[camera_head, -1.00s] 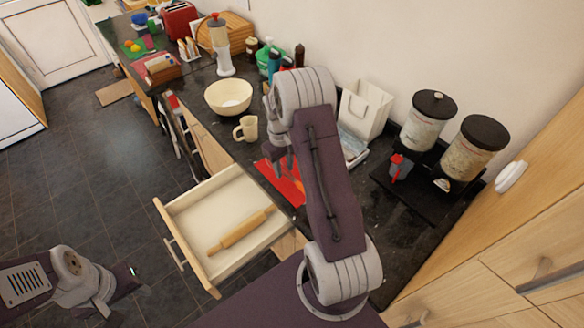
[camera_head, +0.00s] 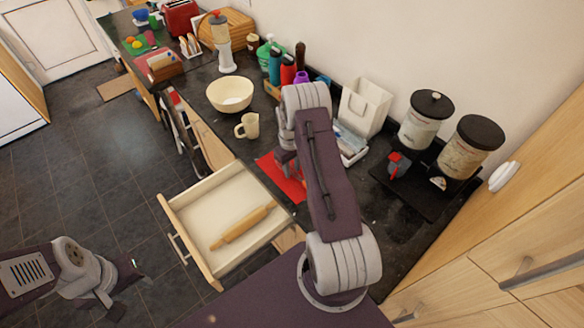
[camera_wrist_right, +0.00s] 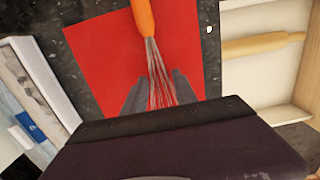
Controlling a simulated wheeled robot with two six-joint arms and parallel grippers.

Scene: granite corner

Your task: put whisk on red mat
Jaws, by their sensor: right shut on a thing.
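The whisk (camera_wrist_right: 156,70) has an orange handle and thin metal wires, seen in the right wrist view. My right gripper (camera_wrist_right: 153,88) is shut on its wire end. The whisk appears over the red mat (camera_wrist_right: 95,48); whether it touches the mat, I cannot tell. The red mat (camera_head: 283,180) lies on the dark counter in the head view, partly covered by my right arm. My right gripper (camera_head: 286,160) is mostly hidden there. My left gripper (camera_head: 125,290) is over the floor at the lower left, its fingers unclear.
An open drawer (camera_head: 190,196) with a rolling pin (camera_head: 243,225) stands out beside the mat. A cream mug (camera_head: 248,126) and bowl (camera_head: 229,94) are further back. A white tray (camera_head: 352,146) and dispensers (camera_head: 424,120) lie to the right.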

